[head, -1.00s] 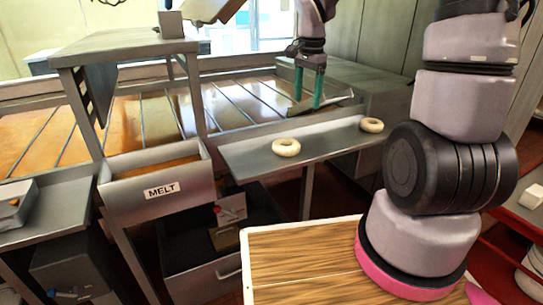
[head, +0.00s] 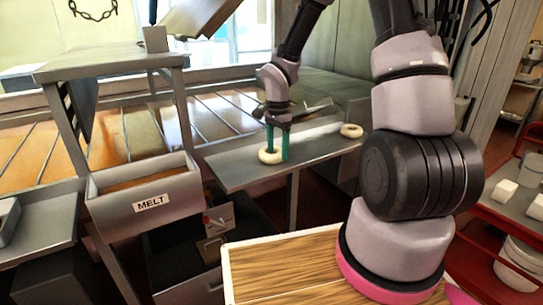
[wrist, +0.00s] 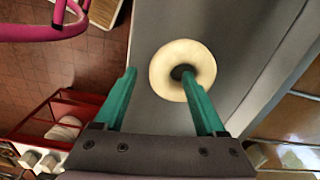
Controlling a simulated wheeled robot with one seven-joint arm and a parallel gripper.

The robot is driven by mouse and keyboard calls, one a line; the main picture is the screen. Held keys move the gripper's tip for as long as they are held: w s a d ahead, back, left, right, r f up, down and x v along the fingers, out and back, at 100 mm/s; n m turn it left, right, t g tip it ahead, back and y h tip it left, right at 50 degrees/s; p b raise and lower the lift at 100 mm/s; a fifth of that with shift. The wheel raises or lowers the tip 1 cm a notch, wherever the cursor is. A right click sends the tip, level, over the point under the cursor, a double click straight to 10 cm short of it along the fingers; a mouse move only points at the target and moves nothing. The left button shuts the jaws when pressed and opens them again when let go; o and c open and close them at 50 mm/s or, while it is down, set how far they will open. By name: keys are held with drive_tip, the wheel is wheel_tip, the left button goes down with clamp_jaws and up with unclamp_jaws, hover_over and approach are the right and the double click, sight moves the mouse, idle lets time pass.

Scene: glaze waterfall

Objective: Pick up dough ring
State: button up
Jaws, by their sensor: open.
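Two pale dough rings lie on the grey metal shelf (head: 232,174). The nearer dough ring (head: 270,157) is at the shelf's middle, and the other dough ring (head: 352,130) is near its right end. My gripper (head: 277,153) is open, pointing down at the nearer ring, its teal fingers overlapping it in the head view. In the wrist view, this ring (wrist: 164,68) is right of centre. There the right finger of my gripper (wrist: 159,72) crosses the ring's lower side, its tip by the hole; the left finger is outside the ring. Contact cannot be told.
A metal bin labelled MELT (head: 168,204) stands left of the shelf. A slatted conveyor (head: 137,129) runs behind it. A wooden-topped surface (head: 290,268) is in front, and a red cart (head: 508,225) with white blocks stands at right.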

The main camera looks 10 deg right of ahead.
wheel_tip(320, 180, down, 2)
clamp_jaws()
idle(0.3)
drive_tip(key=shift+r, duration=0.1)
